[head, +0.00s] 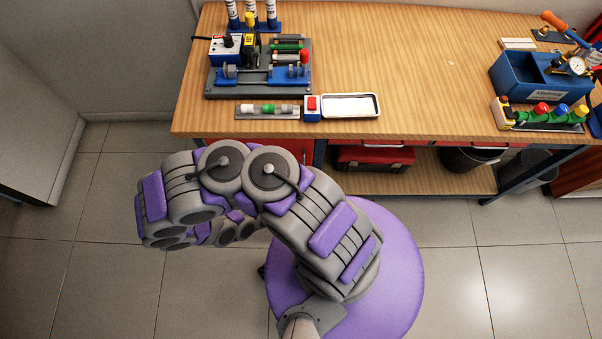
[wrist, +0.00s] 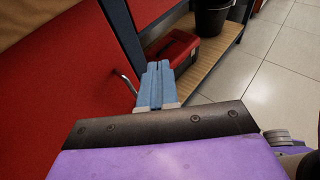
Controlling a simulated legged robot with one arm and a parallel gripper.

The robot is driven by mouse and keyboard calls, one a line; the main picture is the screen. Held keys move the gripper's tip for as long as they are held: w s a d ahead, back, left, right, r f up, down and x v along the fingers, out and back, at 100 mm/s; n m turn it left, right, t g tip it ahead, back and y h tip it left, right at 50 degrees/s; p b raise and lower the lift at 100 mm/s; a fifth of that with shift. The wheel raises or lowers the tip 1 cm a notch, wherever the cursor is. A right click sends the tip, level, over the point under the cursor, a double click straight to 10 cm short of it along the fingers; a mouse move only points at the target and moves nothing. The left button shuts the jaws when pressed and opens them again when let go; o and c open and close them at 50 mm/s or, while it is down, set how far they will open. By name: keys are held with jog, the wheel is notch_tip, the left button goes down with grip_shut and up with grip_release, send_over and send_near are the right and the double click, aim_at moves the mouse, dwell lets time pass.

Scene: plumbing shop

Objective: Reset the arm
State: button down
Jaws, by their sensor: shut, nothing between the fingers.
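My arm (head: 325,235) is grey and purple and stands folded in front of the workbench in the head view. Its gripper end is hidden in that view. In the wrist view my gripper (wrist: 158,72) shows as two light blue fingers pressed together, shut and empty. The fingers point toward the underside of the bench, beside a red cabinet front (wrist: 60,100) with a thin metal handle (wrist: 127,83). Nothing is held.
The wooden workbench (head: 400,80) carries a tool station (head: 260,75), a white tray (head: 350,105) and a blue box (head: 540,82). A red toolbox (head: 372,159) and a dark bucket (head: 470,158) sit on the lower shelf. Tiled floor (head: 110,250) is clear at left.

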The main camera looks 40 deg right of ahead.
notch_tip(320, 180, up, 25)
jog(key=d+m+g+y, duration=0.2)
jog(key=m+g+y, duration=0.35)
jog(key=m, duration=0.95)
jog(key=s+a+r+m+t+y, duration=0.2)
jog(key=s+a+r+m+y, duration=0.2)
jog(key=s+a+r+y, duration=0.5)
jog(key=shift+s+a+r, duration=1.95)
jog(key=shift+a+r, duration=0.3)
jog(key=shift+r, duration=0.6)
